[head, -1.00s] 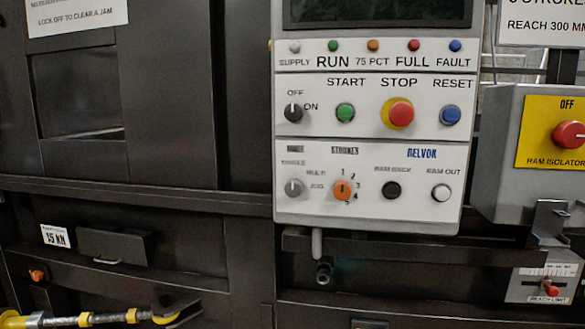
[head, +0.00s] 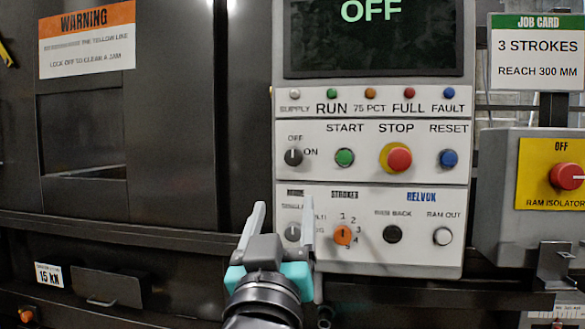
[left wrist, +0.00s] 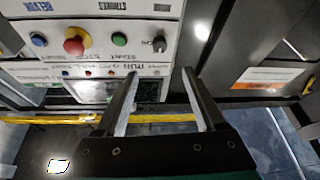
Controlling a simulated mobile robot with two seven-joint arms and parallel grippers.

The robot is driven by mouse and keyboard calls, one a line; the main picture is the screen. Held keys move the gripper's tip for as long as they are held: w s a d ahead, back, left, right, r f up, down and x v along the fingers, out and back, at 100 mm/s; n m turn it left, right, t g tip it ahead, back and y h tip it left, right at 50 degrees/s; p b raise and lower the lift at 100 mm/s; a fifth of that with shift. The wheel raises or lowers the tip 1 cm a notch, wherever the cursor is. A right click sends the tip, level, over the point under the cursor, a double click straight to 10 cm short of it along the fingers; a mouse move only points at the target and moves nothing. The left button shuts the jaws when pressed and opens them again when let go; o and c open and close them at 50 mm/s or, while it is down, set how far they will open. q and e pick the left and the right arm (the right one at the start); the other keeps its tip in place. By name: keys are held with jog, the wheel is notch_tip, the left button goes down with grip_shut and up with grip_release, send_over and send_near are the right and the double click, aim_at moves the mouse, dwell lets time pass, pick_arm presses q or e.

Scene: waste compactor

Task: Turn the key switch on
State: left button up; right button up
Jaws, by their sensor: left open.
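The key switch (head: 293,157), a small dark knob labelled OFF and ON, is on the left of the white control panel (head: 370,177). Its pointer stands about upright, towards OFF. It also shows in the left wrist view (left wrist: 158,44), where the panel appears upside down. My left gripper (head: 283,212) is open and empty, its fingers pointing up below the key switch. It partly covers the grey mode knob (head: 293,232). In the left wrist view the open fingers (left wrist: 160,76) stand apart, with the switch beyond their tips. My right gripper is not in view.
The display (head: 375,35) reads OFF. The green start button (head: 344,157) and red stop button (head: 399,159) sit right of the switch. The orange strokes dial (head: 343,235) is close to my right-hand finger. A grey isolator box (head: 497,210) juts out at the right.

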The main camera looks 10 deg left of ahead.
aim_at(293, 160)
pick_arm(q)
jog(key=x, duration=1.5)
jog(key=shift+f, duration=0.1)
grip_shut()
